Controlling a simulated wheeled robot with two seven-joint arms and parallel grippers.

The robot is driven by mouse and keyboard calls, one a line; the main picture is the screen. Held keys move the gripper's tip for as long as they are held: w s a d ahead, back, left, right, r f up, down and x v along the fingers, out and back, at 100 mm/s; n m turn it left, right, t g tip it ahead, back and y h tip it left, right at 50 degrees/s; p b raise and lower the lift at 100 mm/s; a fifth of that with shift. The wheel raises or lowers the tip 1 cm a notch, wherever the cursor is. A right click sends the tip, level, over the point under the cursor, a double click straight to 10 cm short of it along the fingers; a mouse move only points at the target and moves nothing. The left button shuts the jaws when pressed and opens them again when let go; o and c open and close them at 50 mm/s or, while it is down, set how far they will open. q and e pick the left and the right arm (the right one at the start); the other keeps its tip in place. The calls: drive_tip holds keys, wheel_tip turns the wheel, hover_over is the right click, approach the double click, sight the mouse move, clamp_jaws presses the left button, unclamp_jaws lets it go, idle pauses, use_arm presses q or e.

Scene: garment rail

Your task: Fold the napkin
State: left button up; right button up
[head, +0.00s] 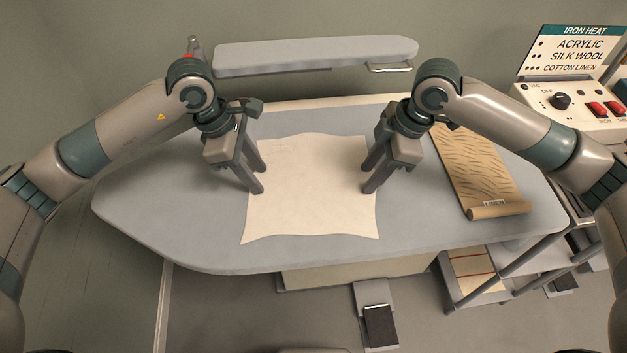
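The napkin (313,195) is a cream square cloth. It lies flat and spread out on the grey ironing board (190,225), with slightly wavy edges. My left gripper (260,181) is over the napkin's left edge, its two fingers apart and nothing seen between them. My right gripper (369,181) is over the napkin's right edge, its fingers also apart and empty. Both point down and toward the napkin's middle. I cannot tell whether the fingertips touch the cloth. Small parts of the left and right edges are hidden behind the fingers.
A tan patterned roll of cloth (478,170) lies on the board's right side. A narrow grey sleeve board (315,56) stands behind. A control box (575,108) with a dial and red switches is at the far right, below an iron heat sign (578,52). The board's left end is clear.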

idle(0.3)
use_arm(q)
clamp_jaws()
use_arm(e)
clamp_jaws()
